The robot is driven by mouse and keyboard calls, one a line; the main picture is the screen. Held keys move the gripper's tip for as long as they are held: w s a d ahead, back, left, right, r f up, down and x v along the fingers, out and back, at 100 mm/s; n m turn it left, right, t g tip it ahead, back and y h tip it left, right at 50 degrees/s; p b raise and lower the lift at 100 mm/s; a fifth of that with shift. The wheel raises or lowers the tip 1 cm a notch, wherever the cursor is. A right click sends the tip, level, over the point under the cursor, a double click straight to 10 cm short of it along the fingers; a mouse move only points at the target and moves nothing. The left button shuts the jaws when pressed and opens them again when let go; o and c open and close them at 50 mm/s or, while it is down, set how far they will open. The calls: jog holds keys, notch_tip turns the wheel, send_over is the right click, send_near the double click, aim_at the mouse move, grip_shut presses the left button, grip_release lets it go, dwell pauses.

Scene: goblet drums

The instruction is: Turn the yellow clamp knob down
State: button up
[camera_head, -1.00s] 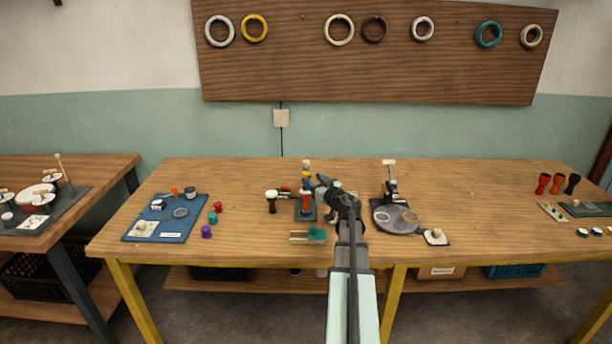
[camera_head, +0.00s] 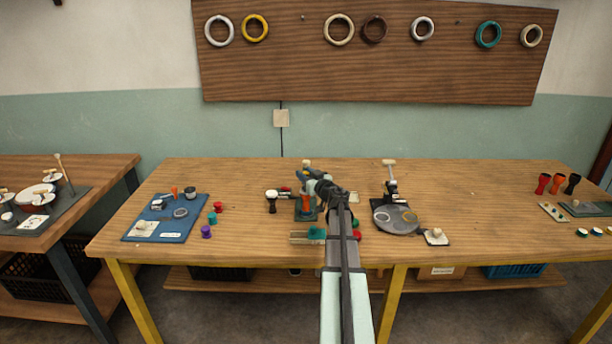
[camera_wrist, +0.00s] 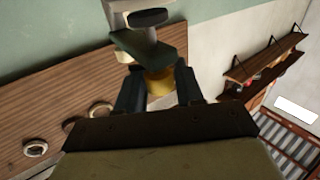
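The yellow clamp knob (camera_wrist: 160,82) shows in the wrist view between my gripper's two dark fingers, under a dark green block-like part and a pale part of the clamp stand. In the head view my gripper (camera_head: 308,174) is at the top of the small stand, which holds an orange goblet drum shell (camera_head: 306,203) on a dark teal base. My gripper hides the knob there. The fingers lie on either side of the knob with little or no gap showing. I cannot tell whether they press on it.
A mallet-like tool (camera_head: 272,198) stands just left of the stand. A green block on a wooden piece (camera_head: 305,237) lies in front. A round grey plate with a post (camera_head: 396,218) is to the right. A blue mat (camera_head: 165,230) with small parts is at the left.

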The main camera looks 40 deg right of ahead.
jog(key=c, duration=0.6)
jog(key=shift+a+m+g+h, duration=0.1)
jog(key=shift+m+g+h, duration=0.4)
jog(key=shift+m+h, duration=0.65)
jog(key=shift+w+r+m+g+h, duration=0.1)
jog(key=shift+m+g+h, duration=0.35)
jog(key=shift+h, duration=0.55)
jog(key=shift+r+m+g+h, duration=0.1)
jog(key=shift+m+g+h, duration=0.35)
jog(key=shift+h, duration=0.5)
jog(key=shift+f+m+h, duration=0.2)
jog(key=shift+m+h, duration=0.1)
jog(key=shift+m, duration=0.05)
jog(key=o, duration=0.9)
jog(key=shift+o, duration=0.2)
jog(key=v, duration=1.4)
jog(key=shift+r, duration=0.15)
